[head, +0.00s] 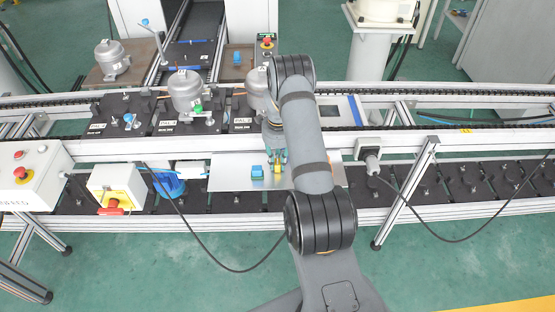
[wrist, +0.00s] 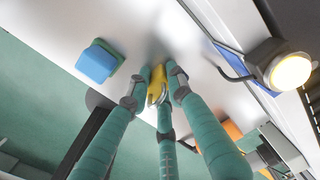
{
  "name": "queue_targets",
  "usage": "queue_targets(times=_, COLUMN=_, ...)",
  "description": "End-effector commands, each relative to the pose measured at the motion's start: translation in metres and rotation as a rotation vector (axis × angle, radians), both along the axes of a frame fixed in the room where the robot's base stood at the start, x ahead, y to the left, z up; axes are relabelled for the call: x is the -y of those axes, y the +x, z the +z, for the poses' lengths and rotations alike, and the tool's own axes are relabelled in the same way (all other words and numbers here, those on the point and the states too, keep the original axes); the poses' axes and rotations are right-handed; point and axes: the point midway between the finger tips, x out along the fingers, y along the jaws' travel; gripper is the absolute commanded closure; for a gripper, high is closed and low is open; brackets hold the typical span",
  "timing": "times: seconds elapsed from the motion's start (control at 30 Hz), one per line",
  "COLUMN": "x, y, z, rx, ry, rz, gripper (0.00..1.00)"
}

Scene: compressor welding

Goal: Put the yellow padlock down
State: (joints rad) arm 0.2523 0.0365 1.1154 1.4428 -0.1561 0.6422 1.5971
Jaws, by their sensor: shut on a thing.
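The yellow padlock (head: 277,169) is at the silver metal plate (head: 225,178) in the head view, partly covered by my gripper. In the wrist view the yellow padlock (wrist: 157,85) sits between the green fingers of my gripper (wrist: 155,76), which is shut on it. My gripper (head: 276,158) points down over the plate in the head view. I cannot tell whether the padlock touches the plate. A blue block-like object (head: 257,171), perhaps another padlock, is on the plate just left of the yellow one; it also shows in the wrist view (wrist: 97,62).
Compressors (head: 186,91) stand on dark pallets (head: 130,113) behind the plate. A yellow switch box with a red handle (head: 114,190) is at left, near a blue plug (head: 170,184). A grey connector (head: 369,153) is to the right. The plate's left part is bare.

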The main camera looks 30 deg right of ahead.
Motion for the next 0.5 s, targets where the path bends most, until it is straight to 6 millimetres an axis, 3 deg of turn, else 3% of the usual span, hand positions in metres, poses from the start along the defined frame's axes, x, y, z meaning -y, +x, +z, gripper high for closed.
queue_targets(times=0.3, x=-0.0004, y=0.0004, z=-0.0043, rx=0.001, ry=0.000, rz=0.001, gripper=1.00)
queue_targets(times=0.33, x=-0.0004, y=0.0003, z=-0.0027, rx=0.001, ry=0.000, rz=0.001, gripper=0.78)
queue_targets(times=0.5, x=-0.0004, y=0.0002, z=-0.0023, rx=0.000, ry=0.000, rz=0.001, gripper=0.68)
